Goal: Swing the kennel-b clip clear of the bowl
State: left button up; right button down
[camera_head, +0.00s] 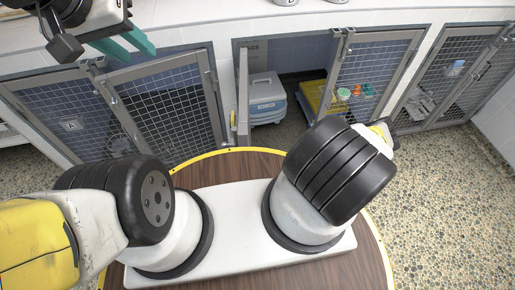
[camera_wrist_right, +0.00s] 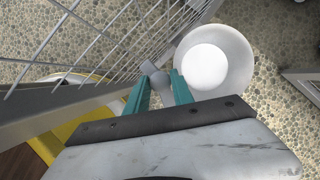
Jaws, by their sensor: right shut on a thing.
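In the right wrist view, my right gripper (camera_wrist_right: 160,84) has its teal fingers shut on a small grey clip (camera_wrist_right: 157,75) beside a wire-mesh gate (camera_wrist_right: 110,38). A round white bowl (camera_wrist_right: 243,58) lies just right of the fingertips; whether the clip touches it I cannot tell. The clip's label is not visible. In the head view, my right gripper is hidden. My left gripper (camera_head: 132,48) is at the top left, above the kennel fronts, with its teal fingers apart and nothing seen between them.
An open bay holds a grey-blue box (camera_head: 265,90). Another mesh door (camera_head: 375,62) has a yellow tray and small items behind it. Pebbled floor (camera_head: 450,200) is clear at the right.

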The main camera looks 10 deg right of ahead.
jog(key=shift+w, duration=0.15)
dwell(0.3)
jog(key=c, duration=1.1)
grip_release()
jog(key=v, duration=0.7)
jog(key=shift+r, duration=0.4)
jog(key=shift+d, duration=0.1)
